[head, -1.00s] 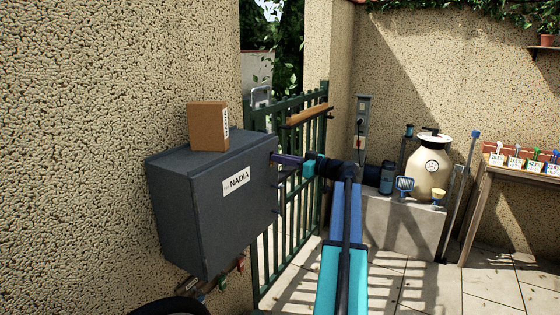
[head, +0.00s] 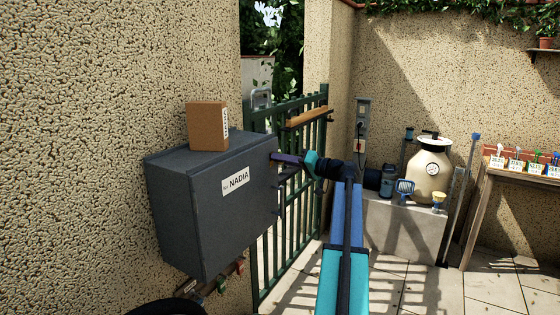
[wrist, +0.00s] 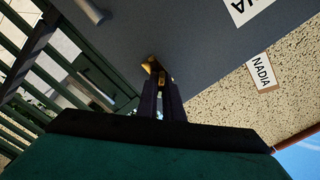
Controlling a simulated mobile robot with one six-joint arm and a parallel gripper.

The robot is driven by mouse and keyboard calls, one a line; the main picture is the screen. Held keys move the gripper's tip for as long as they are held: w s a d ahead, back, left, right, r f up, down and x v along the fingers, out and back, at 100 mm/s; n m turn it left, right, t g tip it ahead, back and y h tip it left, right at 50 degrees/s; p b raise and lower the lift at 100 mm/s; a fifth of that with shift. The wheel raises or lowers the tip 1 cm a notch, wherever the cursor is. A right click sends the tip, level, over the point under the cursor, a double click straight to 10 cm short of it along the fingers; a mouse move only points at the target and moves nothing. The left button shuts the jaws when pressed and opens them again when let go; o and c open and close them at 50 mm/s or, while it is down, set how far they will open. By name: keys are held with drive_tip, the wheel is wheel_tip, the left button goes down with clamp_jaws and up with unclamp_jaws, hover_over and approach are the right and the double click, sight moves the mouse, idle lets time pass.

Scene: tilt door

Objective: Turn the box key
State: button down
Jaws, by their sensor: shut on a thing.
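The dark grey box (head: 205,215) is fixed to the wall at the left in the head view, with a white "NADIA" label (head: 236,180) on its front. Its grey face (wrist: 205,50) fills the upper part of the wrist view. My gripper (head: 276,157) reaches the box's right side near the top. In the wrist view my gripper (wrist: 163,88) is shut on a small brass key (wrist: 152,67) at the grey face. The fingers cover most of the key, and the head view does not show it.
A brown parcel (head: 208,126) stands on top of the box. A green barred gate (head: 290,200) is close behind my gripper. Small coloured tags (head: 240,266) hang under the box. A cream tank (head: 428,172) stands on a ledge at the right.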

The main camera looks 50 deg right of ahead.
drive_tip(key=m+p, duration=0.1)
drive_tip(key=m, duration=0.3)
drive_tip(key=shift+m, duration=0.3)
drive_tip(key=shift+f+m+p, duration=0.1)
drive_tip(key=shift+m+p, duration=0.9)
drive_tip(key=shift+m, duration=0.9)
drive_tip(key=c, duration=1.9)
unclamp_jaws()
drive_tip(key=b+v, duration=0.2)
drive_tip(key=v, duration=1.2)
drive_tip(key=shift+f, duration=0.1)
